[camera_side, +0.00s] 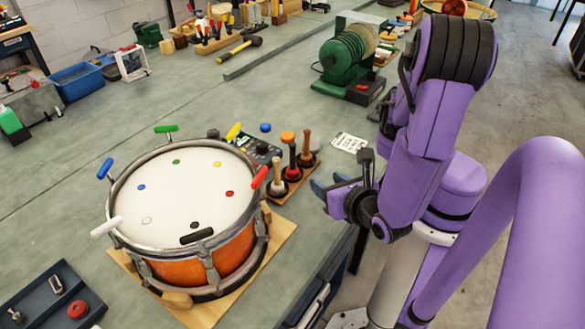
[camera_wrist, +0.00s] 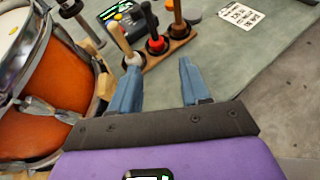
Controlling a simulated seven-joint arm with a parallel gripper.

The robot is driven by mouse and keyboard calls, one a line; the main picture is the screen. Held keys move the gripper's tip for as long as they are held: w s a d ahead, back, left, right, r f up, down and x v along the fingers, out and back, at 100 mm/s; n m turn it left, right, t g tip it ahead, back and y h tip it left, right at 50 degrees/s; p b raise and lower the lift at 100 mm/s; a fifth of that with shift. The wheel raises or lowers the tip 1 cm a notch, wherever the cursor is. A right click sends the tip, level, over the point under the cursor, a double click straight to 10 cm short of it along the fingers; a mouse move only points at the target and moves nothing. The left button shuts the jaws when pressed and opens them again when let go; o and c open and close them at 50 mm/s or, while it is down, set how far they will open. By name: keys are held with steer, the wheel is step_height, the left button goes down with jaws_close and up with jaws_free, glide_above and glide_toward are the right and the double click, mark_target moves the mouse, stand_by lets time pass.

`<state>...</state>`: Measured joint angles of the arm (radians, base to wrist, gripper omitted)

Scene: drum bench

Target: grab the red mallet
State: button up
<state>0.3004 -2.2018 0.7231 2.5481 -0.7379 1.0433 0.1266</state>
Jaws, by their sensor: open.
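The red mallet (camera_side: 293,172) stands in the middle of a small wooden rack (camera_side: 299,186), between two mallets with wooden handles. It has a dark handle and a red lower part, which also shows in the wrist view (camera_wrist: 156,43). My gripper (camera_side: 328,183) is open and empty, to the right of the rack in the side view. In the wrist view its two blue fingers (camera_wrist: 158,66) point toward the rack. The red mallet appears beyond the gap between the fingertips, apart from them.
A pale-handled mallet (camera_wrist: 121,40) is left of the red one and a dark-headed one (camera_wrist: 180,28) right. An orange drum (camera_side: 205,262) with coloured pegs stands left. A dark control box (camera_side: 262,150) is behind the rack. A printed card (camera_side: 349,142) lies on the bench.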

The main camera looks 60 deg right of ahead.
mark_target(294, 164)
steer(key=shift+n+t, duration=0.4)
steer(key=shift+n, duration=0.1)
steer(key=shift+a+f+x, duration=0.1)
steer(key=shift+a+x, duration=0.05)
steer(key=shift+x, duration=4.25)
steer(key=shift+a+f+x, duration=0.15)
steer(key=shift+x, duration=4.2)
jaws_close()
